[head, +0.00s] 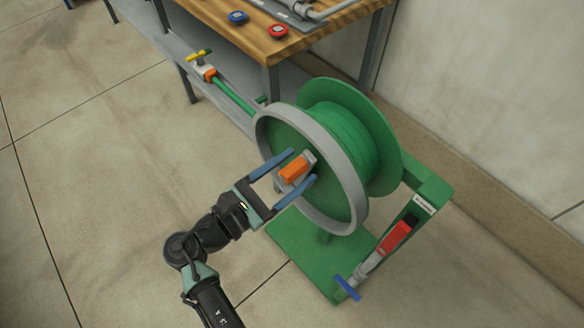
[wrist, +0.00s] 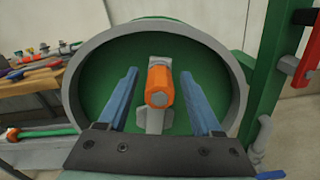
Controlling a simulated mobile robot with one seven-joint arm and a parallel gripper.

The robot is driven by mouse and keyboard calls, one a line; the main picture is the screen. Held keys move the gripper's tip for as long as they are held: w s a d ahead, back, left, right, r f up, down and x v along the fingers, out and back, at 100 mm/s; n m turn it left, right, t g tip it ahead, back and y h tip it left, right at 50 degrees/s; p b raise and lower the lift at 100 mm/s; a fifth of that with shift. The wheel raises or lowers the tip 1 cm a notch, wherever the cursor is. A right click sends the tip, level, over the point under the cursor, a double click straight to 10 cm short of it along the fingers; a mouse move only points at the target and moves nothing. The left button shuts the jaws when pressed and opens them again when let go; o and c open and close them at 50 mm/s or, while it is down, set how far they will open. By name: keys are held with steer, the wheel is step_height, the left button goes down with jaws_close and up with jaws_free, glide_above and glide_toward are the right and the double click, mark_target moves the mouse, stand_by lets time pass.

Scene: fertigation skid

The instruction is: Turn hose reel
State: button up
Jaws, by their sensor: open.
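The green hose reel (head: 345,130) stands on a green base, with a grey rim (head: 333,222) around its near face. An orange crank handle (head: 294,170) on a grey bracket sticks out from that face. In the wrist view the handle (wrist: 160,88) is in the middle, in front of the green disc (wrist: 110,72). My gripper (head: 296,170) is open, with its two blue fingers on either side of the handle. In the wrist view, gaps show between the handle and both fingers (wrist: 160,95).
A wooden-topped bench (head: 285,40) stands behind, holding a blue gauge (head: 238,17) and a red gauge (head: 279,31). A red lever (head: 397,236) and blue handle (head: 347,287) sit on the green stand at right. A green hose (head: 233,96) lies on the lower shelf. The floor at left is clear.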

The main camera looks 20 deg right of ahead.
jaws_close()
stand_by(0.3)
stand_by(1.1)
